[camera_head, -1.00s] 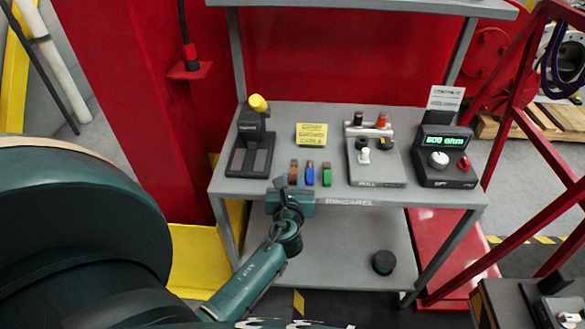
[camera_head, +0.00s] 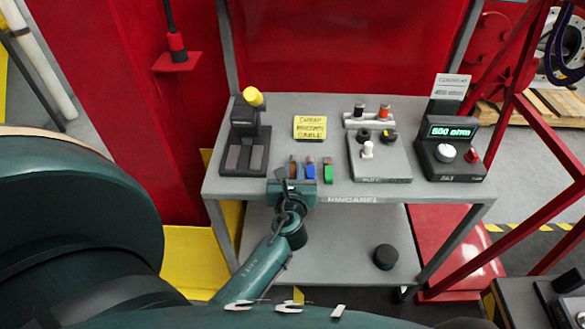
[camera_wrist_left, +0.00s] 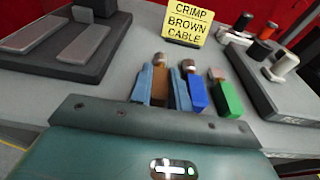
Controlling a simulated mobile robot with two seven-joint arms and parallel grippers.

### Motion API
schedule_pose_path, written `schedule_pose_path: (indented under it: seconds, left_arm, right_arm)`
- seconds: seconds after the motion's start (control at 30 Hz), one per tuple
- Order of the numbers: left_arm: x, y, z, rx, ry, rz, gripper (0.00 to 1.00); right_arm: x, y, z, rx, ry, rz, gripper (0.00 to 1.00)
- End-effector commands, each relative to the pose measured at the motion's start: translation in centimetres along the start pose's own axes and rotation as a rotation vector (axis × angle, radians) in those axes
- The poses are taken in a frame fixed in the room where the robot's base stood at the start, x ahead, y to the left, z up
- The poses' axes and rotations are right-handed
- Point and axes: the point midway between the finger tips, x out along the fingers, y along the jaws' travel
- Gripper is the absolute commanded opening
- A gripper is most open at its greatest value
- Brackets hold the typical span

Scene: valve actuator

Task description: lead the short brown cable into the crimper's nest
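The short brown cable (camera_head: 294,171) stands at the left end of a row of three, near the bench's front edge. It also shows in the left wrist view (camera_wrist_left: 160,86), between the two blue-grey fingers of my left gripper (camera_wrist_left: 161,90). The fingers flank it closely; whether they press on it I cannot tell. In the head view my left gripper (camera_head: 292,182) reaches over the front edge. The crimper (camera_head: 247,137), black with a yellow knob, stands at the back left of the cables, and its base shows in the wrist view (camera_wrist_left: 75,45). Its nest is not clear. My right gripper is out of view.
A blue cable (camera_head: 310,171) and a green cable (camera_head: 328,174) stand close to the right. A yellow sign (camera_head: 310,127) reading "CRIMP BROWN CABLE" stands behind. A grey fixture (camera_head: 379,158) and an ohm meter (camera_head: 449,150) stand farther right. Bench top between crimper and cables is clear.

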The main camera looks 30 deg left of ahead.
Motion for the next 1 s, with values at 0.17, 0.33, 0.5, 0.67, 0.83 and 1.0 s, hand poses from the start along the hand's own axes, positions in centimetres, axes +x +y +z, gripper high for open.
schedule_pose_path:
  seconds: [0.17,0.33,0.5,0.67,0.83,1.0]
  left_arm:
    - [0.0,0.0,0.0,0.000,0.000,0.000,0.02]
    - [0.0,0.0,0.0,0.000,0.000,0.000,0.00]
    - [0.0,0.0,0.4,-0.001,-0.001,0.001,0.00]
    - [-0.5,0.0,2.9,-0.002,-0.004,0.000,0.00]
    - [-1.2,0.0,6.3,-0.002,-0.005,0.000,0.00]
    - [-1.7,0.0,8.6,-0.003,-0.005,0.001,0.00]
  right_arm:
    - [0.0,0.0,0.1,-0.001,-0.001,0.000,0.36]
    - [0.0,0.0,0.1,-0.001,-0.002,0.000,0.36]
    - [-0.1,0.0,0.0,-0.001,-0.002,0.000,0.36]
    - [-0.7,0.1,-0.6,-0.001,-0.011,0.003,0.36]
    - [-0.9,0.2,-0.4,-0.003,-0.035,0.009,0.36]
    - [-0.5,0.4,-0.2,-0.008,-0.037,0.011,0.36]
